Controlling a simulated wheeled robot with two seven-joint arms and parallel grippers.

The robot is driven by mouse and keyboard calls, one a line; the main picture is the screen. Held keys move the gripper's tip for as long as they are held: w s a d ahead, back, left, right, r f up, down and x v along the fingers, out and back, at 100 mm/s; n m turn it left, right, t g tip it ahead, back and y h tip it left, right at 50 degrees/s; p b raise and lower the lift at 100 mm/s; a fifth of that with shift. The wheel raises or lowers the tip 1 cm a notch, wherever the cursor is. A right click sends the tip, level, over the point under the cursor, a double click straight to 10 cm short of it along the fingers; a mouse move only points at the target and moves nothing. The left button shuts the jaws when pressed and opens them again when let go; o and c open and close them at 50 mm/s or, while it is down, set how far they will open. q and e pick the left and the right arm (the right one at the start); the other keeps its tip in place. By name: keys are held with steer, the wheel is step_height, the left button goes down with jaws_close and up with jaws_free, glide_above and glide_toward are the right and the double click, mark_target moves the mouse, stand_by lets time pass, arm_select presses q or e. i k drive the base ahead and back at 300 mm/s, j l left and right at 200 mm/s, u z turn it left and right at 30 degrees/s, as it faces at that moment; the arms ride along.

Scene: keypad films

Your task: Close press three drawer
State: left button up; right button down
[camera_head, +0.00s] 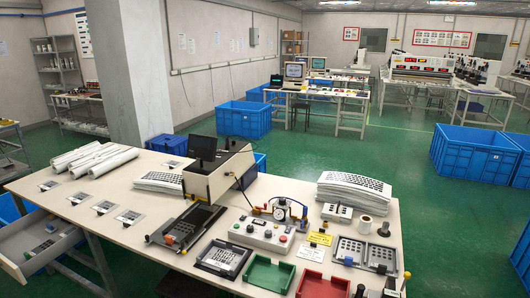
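A light grey drawer (14,266) juts out at the lower left, beside the left end of the large white worktable (120,226). It is pulled open, and small dark and blue items lie inside it. I cannot tell whether it belongs to a numbered press; no number three is readable. A beige bench press (215,181) with a dark screen stands on the worktable, with a dark slide plate (186,227) in front of it. Neither of my grippers is in view.
The worktable holds white rolls (108,162), stacked keypad sheets (355,190), a control box (262,234), a green tray (269,274) and a red tray (322,286). Blue crates (243,120) stand on the green floor behind. Floor at the right (430,225) is clear.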

mark_target(24, 234)
steer(key=u, duration=1.8)
